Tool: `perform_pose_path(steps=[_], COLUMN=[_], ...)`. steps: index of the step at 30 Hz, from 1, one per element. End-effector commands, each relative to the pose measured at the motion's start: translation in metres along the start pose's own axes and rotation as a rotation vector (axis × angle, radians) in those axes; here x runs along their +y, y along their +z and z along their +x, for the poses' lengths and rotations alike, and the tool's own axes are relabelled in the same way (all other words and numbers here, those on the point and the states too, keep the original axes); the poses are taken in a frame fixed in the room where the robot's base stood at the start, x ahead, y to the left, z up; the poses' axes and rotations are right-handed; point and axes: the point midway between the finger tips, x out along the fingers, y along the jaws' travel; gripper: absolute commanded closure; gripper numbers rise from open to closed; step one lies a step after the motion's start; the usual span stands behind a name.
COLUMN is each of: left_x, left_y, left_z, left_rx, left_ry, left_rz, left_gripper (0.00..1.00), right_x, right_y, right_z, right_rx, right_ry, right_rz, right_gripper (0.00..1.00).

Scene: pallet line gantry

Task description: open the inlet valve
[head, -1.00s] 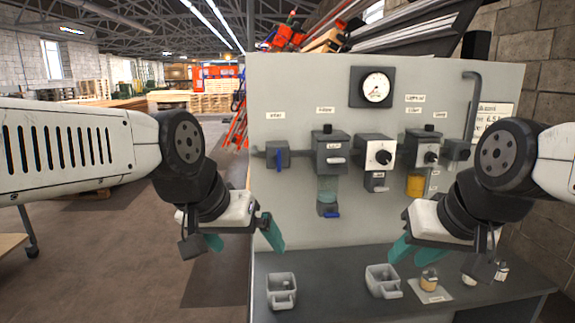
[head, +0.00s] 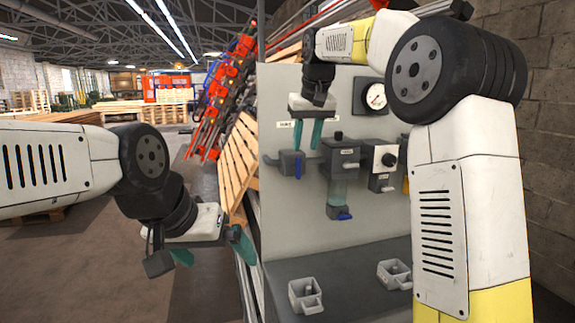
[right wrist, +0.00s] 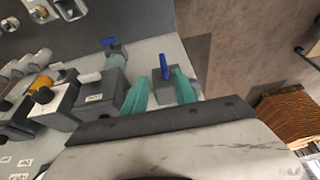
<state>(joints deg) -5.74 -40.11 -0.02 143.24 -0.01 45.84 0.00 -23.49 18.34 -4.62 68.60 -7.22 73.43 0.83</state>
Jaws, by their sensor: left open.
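The inlet valve is a grey block (head: 285,161) on a pipe at the panel's left edge, with a blue lever (head: 298,168). My right gripper (head: 307,138) is open with its teal fingers pointing down, just above the valve. In the right wrist view the valve block (right wrist: 180,88) and its blue lever (right wrist: 166,68) appear between the spread fingers (right wrist: 160,92). I cannot tell whether they touch it. My left gripper (head: 213,252) is open and empty, left of the panel and well away from the valve.
A filter unit with a blue lower tap (head: 340,213) and a knob box (head: 381,160) sit right of the valve. A gauge (head: 375,96) is above. Two grey cups (head: 305,296) stand on the shelf below. A wooden pallet (head: 238,160) leans left of the panel.

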Motion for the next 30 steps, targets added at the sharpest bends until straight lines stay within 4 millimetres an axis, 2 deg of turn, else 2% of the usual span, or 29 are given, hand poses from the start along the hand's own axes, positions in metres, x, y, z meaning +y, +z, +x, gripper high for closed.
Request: perform_pose_path(steps=[5, 18, 22, 30], left_x=[0.0, 0.0, 0.0, 0.0], left_y=[0.0, 0.0, 0.0, 0.0], left_z=[0.0, 0.0, 0.0, 0.0], left_rx=[0.0, 0.0, 0.0, 0.0], left_ry=[0.0, 0.0, 0.0, 0.0], left_rz=[0.0, 0.0, 0.0, 0.0], left_gripper=[0.0, 0.0, 0.0, 0.0], right_x=[-0.004, -0.004, -0.004, -0.004], right_y=[-0.009, -0.008, -0.008, -0.008], right_z=[0.011, 0.074, 0.081, 0.082], right_rx=[-0.005, -0.005, -0.004, -0.003], right_ry=[0.005, 0.004, 0.003, 0.004], right_rz=[-0.008, -0.006, -0.006, -0.006], right_gripper=[0.66, 0.66, 0.66, 0.68])
